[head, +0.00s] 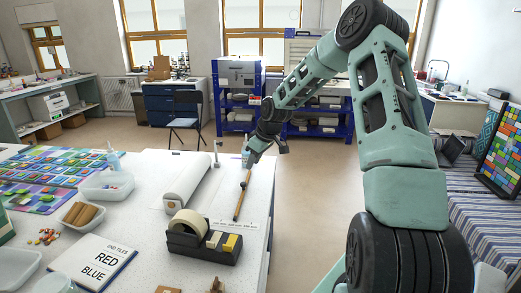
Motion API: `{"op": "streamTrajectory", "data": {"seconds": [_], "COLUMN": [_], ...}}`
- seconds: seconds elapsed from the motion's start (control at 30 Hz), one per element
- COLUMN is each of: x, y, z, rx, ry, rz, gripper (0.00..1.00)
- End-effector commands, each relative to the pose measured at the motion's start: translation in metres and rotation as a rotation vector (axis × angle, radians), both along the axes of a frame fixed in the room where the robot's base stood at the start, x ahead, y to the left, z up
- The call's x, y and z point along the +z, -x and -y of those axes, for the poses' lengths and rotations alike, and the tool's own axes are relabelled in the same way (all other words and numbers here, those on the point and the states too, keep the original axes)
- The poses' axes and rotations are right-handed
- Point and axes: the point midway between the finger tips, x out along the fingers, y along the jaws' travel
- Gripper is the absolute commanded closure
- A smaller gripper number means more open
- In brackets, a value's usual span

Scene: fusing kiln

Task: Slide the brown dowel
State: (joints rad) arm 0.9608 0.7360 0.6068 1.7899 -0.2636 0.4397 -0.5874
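The brown dowel (239,205) is a thin stick near the right edge of the white table, pointing away from me. A small dark spot or band shows on it partway along. My gripper (250,161) is over the table at the dowel's far end. The fingers are small and partly hidden by my wrist, so I cannot tell whether they are open or shut, or whether they touch the dowel.
A white roll (188,182) lies left of the dowel. A black tape dispenser (203,248) stands in front, near a printed paper strip (236,225). Plastic tubs (106,187), coloured tiles (42,176) and a booklet (95,262) fill the left. Floor lies beyond the table's right edge.

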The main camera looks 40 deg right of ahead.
Motion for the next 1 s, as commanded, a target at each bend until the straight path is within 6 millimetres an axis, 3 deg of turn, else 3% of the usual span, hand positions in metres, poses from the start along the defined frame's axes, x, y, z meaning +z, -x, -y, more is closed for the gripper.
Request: {"op": "streamTrajectory", "data": {"seconds": [0.2,0.4,1.0], "x": [0.041,0.061,0.065], "y": [0.017,0.025,0.026], "z": [0.005,0.007,0.007], "rx": [-0.002,-0.001,0.001], "ry": [0.004,0.001,0.0], "rz": [0.001,0.0,0.0], "gripper": [0.68,0.68,0.68]}}
